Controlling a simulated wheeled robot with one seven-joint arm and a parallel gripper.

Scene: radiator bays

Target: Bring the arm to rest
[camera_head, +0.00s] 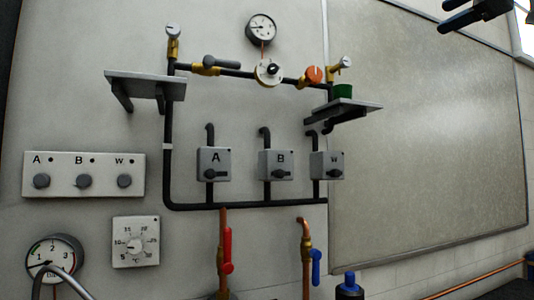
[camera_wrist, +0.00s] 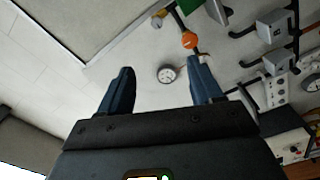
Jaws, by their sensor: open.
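My gripper (camera_head: 448,15) shows at the top right corner of the head view, in front of the upper edge of the large grey panel. In the wrist view my gripper (camera_wrist: 164,82) has its two dark blue fingers spread wide apart, with nothing between them but the wall and a distant round gauge (camera_wrist: 167,73). It is open and empty, and it touches nothing that I can see. Most of my arm is outside the head view.
The wall carries black pipework with an orange knob (camera_head: 314,74), switch boxes A (camera_head: 214,164), B (camera_head: 276,165) and W (camera_head: 326,165). A green object (camera_head: 343,91) stands on the right shelf (camera_head: 358,106); the left shelf (camera_head: 146,85) looks empty. The grey panel (camera_head: 430,140) is bare.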

